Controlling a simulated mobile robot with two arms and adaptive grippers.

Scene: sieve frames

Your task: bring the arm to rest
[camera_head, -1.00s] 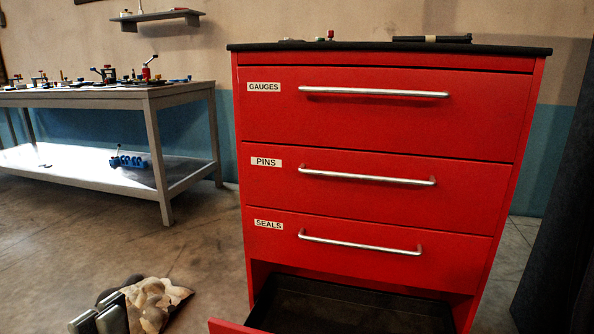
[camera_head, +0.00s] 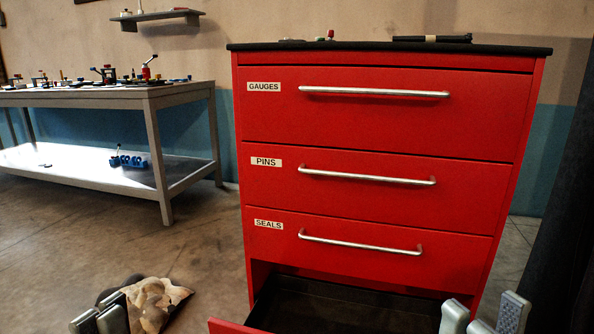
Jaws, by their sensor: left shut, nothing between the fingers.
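My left gripper (camera_head: 100,316) is at the bottom left edge, low in front of the floor. Its fingers are close together with nothing between them. My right gripper (camera_head: 484,314) is at the bottom right edge, in front of the right side of the open bottom drawer. Its two fingers stand apart and nothing shows between them; its lower part is cut off by the frame. The red cabinet (camera_head: 380,120) stands ahead. Its bottom drawer (camera_head: 226,326) is pulled out and its visible dark inside looks empty. The three drawers above, labelled GAUGES, PINS and SEALS, are shut.
A mottled beige shape (camera_head: 160,302) lies beside my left gripper; I cannot tell what it is. A workbench (camera_head: 150,100) with several small parts stands at the left, a blue rack (camera_head: 128,161) on its lower shelf. A dark upright surface (camera_head: 560,200) borders the right.

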